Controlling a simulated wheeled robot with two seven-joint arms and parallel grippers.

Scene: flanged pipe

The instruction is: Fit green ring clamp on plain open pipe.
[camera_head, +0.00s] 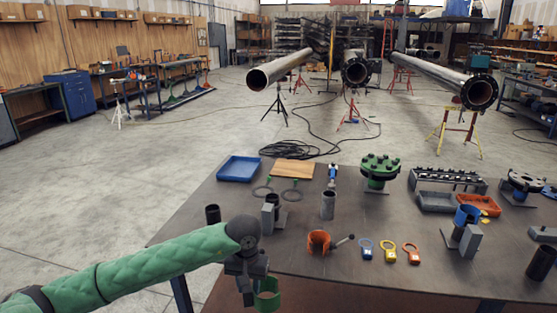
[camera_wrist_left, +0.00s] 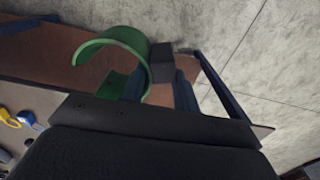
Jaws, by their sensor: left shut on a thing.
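My left gripper (camera_head: 250,283) is shut on the green ring clamp (camera_head: 268,298) at the front edge of the table, low in the head view. In the left wrist view the clamp (camera_wrist_left: 137,42) shows as an open, curved green band beside the fingers (camera_wrist_left: 165,85). A long plain open pipe (camera_head: 280,68) with no flange on its near end rests on stands across the room, well away from the clamp. My right gripper is not in view.
Two more long pipes, with flanged ends (camera_head: 479,92) (camera_head: 355,71), lie on stands to the right. The table (camera_head: 290,222) holds a blue tray (camera_head: 239,168), a green flanged part (camera_head: 379,170), an orange clamp (camera_head: 318,242) and a blue clamp (camera_head: 467,214). Open floor (camera_head: 120,190) lies left, with cables (camera_head: 300,149) beyond the table.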

